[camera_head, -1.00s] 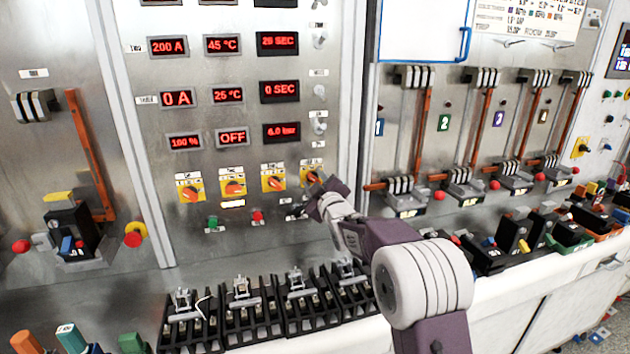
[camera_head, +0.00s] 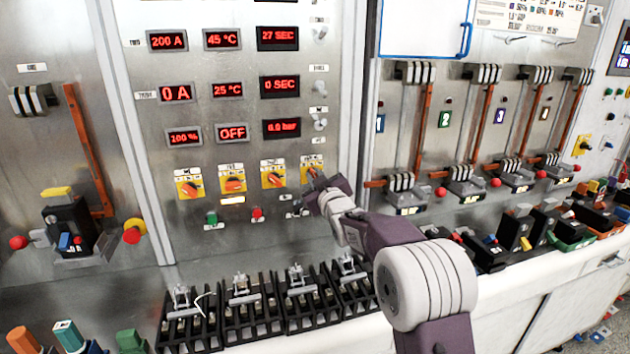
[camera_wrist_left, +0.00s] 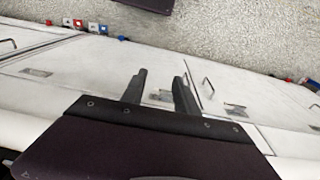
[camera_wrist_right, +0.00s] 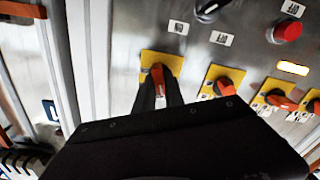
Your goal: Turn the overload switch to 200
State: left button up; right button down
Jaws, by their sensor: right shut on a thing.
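A row of yellow rotary switches with orange knobs sits low on the central metal panel; their labels are too small to read. My right gripper (camera_head: 316,186) is at the rightmost switch (camera_head: 306,164). In the right wrist view that switch's yellow plate (camera_wrist_right: 148,57) is at the left, and my right gripper (camera_wrist_right: 160,92) is shut on its orange knob (camera_wrist_right: 157,72), with a finger on either side. My left gripper (camera_wrist_left: 162,88) shows only in the left wrist view, with its fingers apart and empty, in front of white cabinet doors.
Red displays, including 200 A (camera_head: 168,41) and 0 A (camera_head: 175,93), are above the switches. A green button (camera_head: 211,218) and a red button (camera_head: 257,213) are below them. Black breaker units (camera_head: 240,310) stand on the bench, close under my right arm.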

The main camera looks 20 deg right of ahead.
jog(key=shift+d+f+m+p, duration=0.1)
jog(key=shift+m+p, duration=0.1)
jog(key=shift+m, duration=3.15)
jog(key=shift+d+f+m+p, duration=0.1)
jog(key=shift+m+p, duration=0.05)
jog(key=shift+m, duration=3.2)
jog(key=c, duration=1.5)
grip_release()
jog(key=shift+o, duration=0.3)
jog(key=shift+r, duration=0.1)
